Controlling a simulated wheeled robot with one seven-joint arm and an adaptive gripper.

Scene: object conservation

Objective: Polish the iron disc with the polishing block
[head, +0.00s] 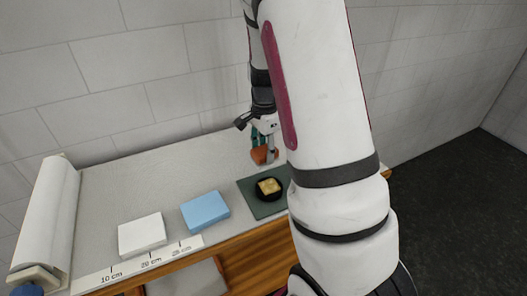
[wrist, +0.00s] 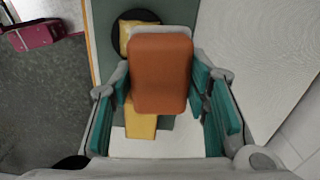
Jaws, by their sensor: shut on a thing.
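A round black disc (head: 270,199) lies on a dark green mat (head: 248,190), with a yellowish patch or piece (head: 269,186) on its middle. My gripper (head: 265,148) is shut on an orange-brown block (head: 262,156), behind the disc in the head view and apparently above the table. In the wrist view the block (wrist: 160,75) sits between the teal fingers and partly covers the disc (wrist: 116,42). A yellow surface (wrist: 141,125) shows past the block's lower edge; I cannot tell what it belongs to.
A white block (head: 142,235) and a blue block (head: 205,211) lie left of the mat. A marked ruler strip (head: 135,266) runs along the front edge. The table behind the blocks is clear.

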